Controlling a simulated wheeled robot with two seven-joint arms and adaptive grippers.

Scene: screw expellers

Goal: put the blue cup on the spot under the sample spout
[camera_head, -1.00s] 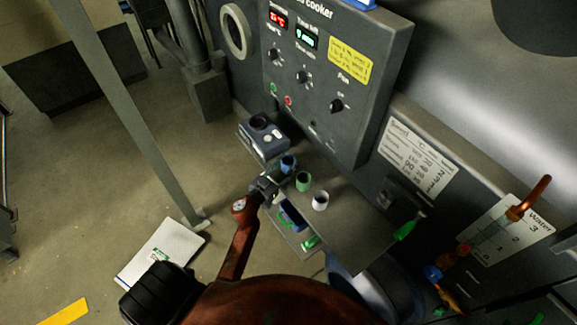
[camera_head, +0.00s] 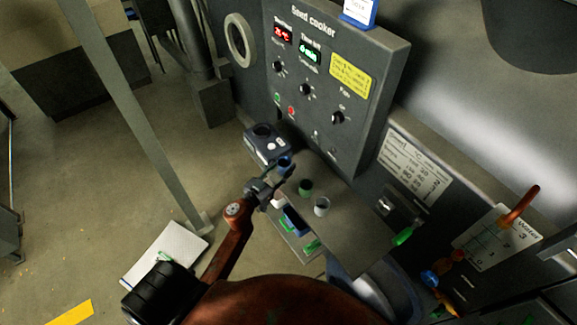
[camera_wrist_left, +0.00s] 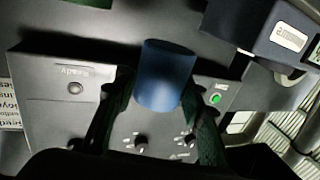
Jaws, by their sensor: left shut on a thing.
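The blue cup (camera_head: 285,163) is between the fingers of my left gripper (camera_head: 277,179), at the far end of the small shelf. In the left wrist view the blue cup (camera_wrist_left: 165,75) fills the space between the two dark fingers (camera_wrist_left: 155,105), which are shut on it. Whether its base is clear of the shelf is hard to tell. A small metal fitting (camera_head: 387,204) sits low on the machine front beside a green-tipped handle (camera_head: 403,236); I cannot tell if it is the sample spout. The spot is not clearly visible. My right gripper is not in view.
A green cup (camera_head: 305,188) and a white cup (camera_head: 322,206) stand on the grey shelf (camera_head: 345,228). A grey-blue device (camera_head: 266,145) stands beyond the blue cup. A blue tray (camera_head: 294,220) is at the near edge. The shelf right of the white cup is clear.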

